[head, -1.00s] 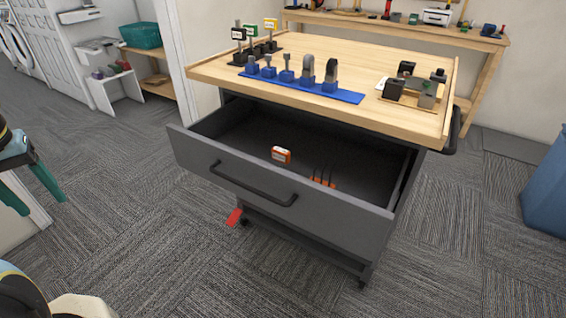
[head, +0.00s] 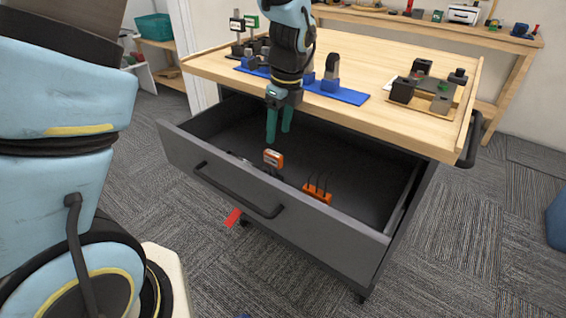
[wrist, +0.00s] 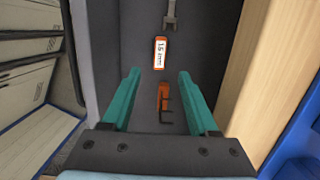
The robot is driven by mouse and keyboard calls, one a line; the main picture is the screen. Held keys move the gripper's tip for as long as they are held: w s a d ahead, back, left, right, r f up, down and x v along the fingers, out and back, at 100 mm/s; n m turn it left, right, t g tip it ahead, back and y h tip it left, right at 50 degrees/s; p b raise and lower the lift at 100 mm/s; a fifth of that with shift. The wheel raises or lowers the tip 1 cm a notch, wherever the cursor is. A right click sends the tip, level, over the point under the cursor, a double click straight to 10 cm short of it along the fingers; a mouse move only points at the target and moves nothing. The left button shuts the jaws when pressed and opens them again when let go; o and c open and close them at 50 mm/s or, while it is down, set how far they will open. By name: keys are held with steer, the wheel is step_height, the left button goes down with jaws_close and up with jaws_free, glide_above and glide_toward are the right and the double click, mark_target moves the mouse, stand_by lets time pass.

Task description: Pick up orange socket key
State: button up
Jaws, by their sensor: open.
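The open drawer (head: 350,155) holds two orange things. One is an orange piece with a white label (head: 273,158); in the wrist view its label (wrist: 160,52) looks like "15 mm". The other is an orange holder with thin black keys (head: 317,194), also in the wrist view (wrist: 163,97). I cannot tell for certain which is the socket key. A grey tool (wrist: 171,14) lies beyond the label in the wrist view. My gripper (head: 279,136) points down over the drawer, open and empty. In the wrist view its green fingers (wrist: 159,76) flank the line of orange things, apart from them.
The wooden cart top (head: 390,65) is beside my arm. It carries a blue tool rack (head: 345,95) and a tray of dark blocks (head: 415,105). The drawer front with its handle (head: 235,190) stands upright around the drawer space. The drawer's right side is mostly clear.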

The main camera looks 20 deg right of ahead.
mark_target(273, 153)
steer(key=f, duration=0.3)
steer(key=shift+w+a+f, duration=0.15)
steer(key=shift+w+f, duration=0.05)
steer(key=shift+f, duration=0.15)
steer(key=shift+w+a+f+p, duration=0.1)
steer(key=shift+w+f+p, duration=0.15)
steer(key=shift+f, duration=0.65)
steer(key=shift+w+a+f+p, duration=0.15)
steer(key=shift+w+f+p, duration=0.1)
steer(key=shift+f, duration=0.7)
steer(key=shift+w+a+f+p, duration=0.15)
steer(key=shift+f+p, duration=0.1)
steer(key=shift+f, duration=0.65)
steer(key=shift+c, duration=0.2)
jaws_close()
